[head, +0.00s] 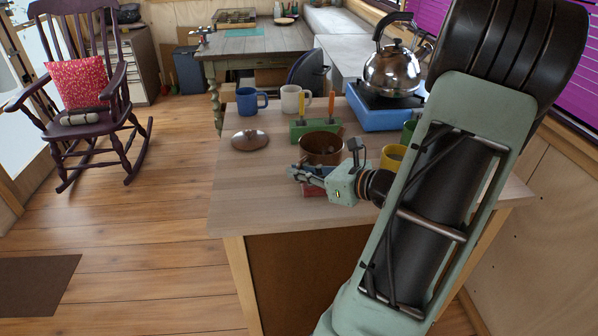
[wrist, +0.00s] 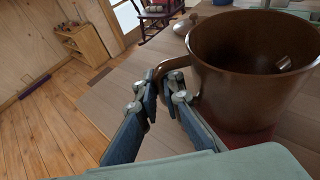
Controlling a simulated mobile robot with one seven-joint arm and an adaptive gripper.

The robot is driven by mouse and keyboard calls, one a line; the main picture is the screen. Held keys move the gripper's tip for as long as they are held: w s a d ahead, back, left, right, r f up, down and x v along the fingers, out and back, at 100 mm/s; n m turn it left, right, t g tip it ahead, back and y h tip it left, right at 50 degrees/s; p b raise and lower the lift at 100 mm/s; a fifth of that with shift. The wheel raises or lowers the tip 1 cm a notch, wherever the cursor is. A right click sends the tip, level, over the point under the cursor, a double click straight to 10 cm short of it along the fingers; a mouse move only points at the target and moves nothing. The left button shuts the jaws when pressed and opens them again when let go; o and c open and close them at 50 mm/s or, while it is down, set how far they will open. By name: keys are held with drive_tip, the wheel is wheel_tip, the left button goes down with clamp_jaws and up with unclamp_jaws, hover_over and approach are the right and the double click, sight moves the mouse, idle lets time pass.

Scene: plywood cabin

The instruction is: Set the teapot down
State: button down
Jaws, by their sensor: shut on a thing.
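The teapot (head: 321,147) is a brown, open-topped pot at the near part of the wooden counter. In the wrist view the teapot (wrist: 235,95) fills the right side, roughly upright, with its loop handle toward me. My gripper (head: 312,173) is at the near side of the pot; in the wrist view my gripper (wrist: 163,84) has its blue-padded fingers closed on the handle. A flat red thing (wrist: 249,139) lies below the pot. Whether the pot touches it or hangs just above cannot be told. The brown lid (head: 250,139) lies apart on the counter.
A green block with upright coloured handles (head: 315,127) stands close behind the pot. A yellow mug (head: 392,157) is to its right, blue (head: 247,101) and cream (head: 291,99) mugs behind. A steel kettle (head: 392,69) sits on a blue stove (head: 385,117). The counter's front left (head: 240,200) is clear.

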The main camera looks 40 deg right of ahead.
drive_tip(key=c, duration=2.5)
unclamp_jaws()
drive_tip(key=shift+f, duration=0.2)
drive_tip(key=o, duration=0.4)
drive_tip(key=shift+r, duration=0.1)
drive_tip(key=shift+r, duration=0.2)
drive_tip(key=v, duration=1.2)
drive_tip(key=shift+f, duration=0.1)
drive_tip(key=shift+a, duration=0.1)
